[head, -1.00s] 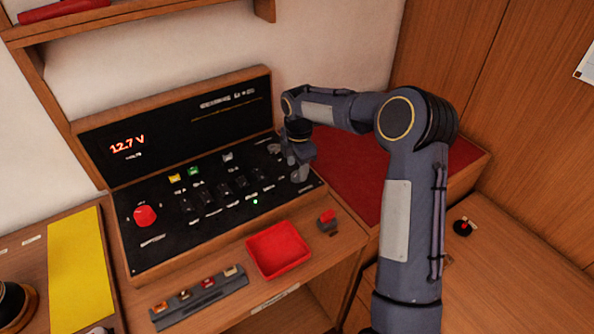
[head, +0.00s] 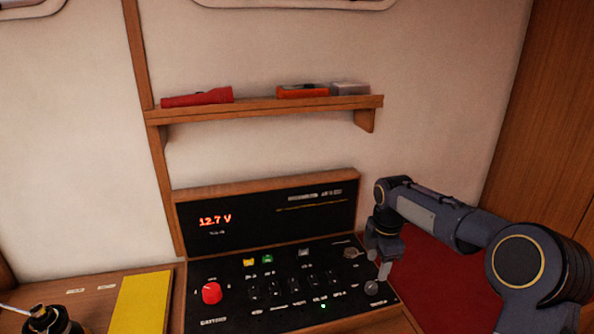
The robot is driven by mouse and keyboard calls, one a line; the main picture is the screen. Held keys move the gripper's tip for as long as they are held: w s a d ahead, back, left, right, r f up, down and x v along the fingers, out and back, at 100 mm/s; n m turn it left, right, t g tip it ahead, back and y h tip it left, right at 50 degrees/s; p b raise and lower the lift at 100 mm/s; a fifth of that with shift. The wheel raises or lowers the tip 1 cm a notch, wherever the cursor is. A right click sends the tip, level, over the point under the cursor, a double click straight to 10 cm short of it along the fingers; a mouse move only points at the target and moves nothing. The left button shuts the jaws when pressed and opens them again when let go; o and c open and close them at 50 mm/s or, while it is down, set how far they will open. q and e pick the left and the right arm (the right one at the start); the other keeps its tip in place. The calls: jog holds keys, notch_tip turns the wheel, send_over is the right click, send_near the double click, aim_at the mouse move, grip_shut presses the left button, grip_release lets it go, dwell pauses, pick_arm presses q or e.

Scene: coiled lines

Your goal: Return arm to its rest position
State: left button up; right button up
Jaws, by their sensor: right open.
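My right arm (head: 430,212) comes in from the right in the head view, over a dark red surface. Its gripper (head: 378,272) points down at the right end of the black switch panel (head: 225,300). The gripper is open, close to the panel's right edge; whether it touches anything there I cannot tell. The panel has a red knob (head: 211,293), a row of dark switches, and yellow, green and white tabs. A display (head: 215,220) behind it reads 12.7 V.
A wooden shelf (head: 270,106) above the panel holds a red flashlight (head: 198,97), an orange item (head: 303,91) and a grey box (head: 350,89). A yellow sheet (head: 141,302) lies left of the panel. The red surface (head: 435,285) lies under my right arm.

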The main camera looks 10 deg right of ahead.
jog(key=s+a+r+m+t+y, duration=0.1)
jog(key=s+r+m, duration=0.35)
jog(key=s, duration=0.45)
jog(key=s+a+r+m+t, duration=0.1)
jog(key=s+r+m, duration=0.35)
jog(key=s, duration=0.35)
jog(key=s+a+f+m+t+y, duration=0.1)
jog(key=s+a+f+m, duration=0.1)
jog(key=s+m, duration=0.3)
jog(key=s+a+f+m+t+y, duration=0.1)
jog(key=s+a+f+m, duration=0.2)
jog(key=s+m, duration=0.3)
jog(key=s, duration=0.5)
jog(key=shift+s+f+t+y, duration=0.15)
jog(key=shift+f+t+y, duration=0.15)
jog(key=shift+f+t, duration=0.1)
jog(key=shift+r, duration=0.1)
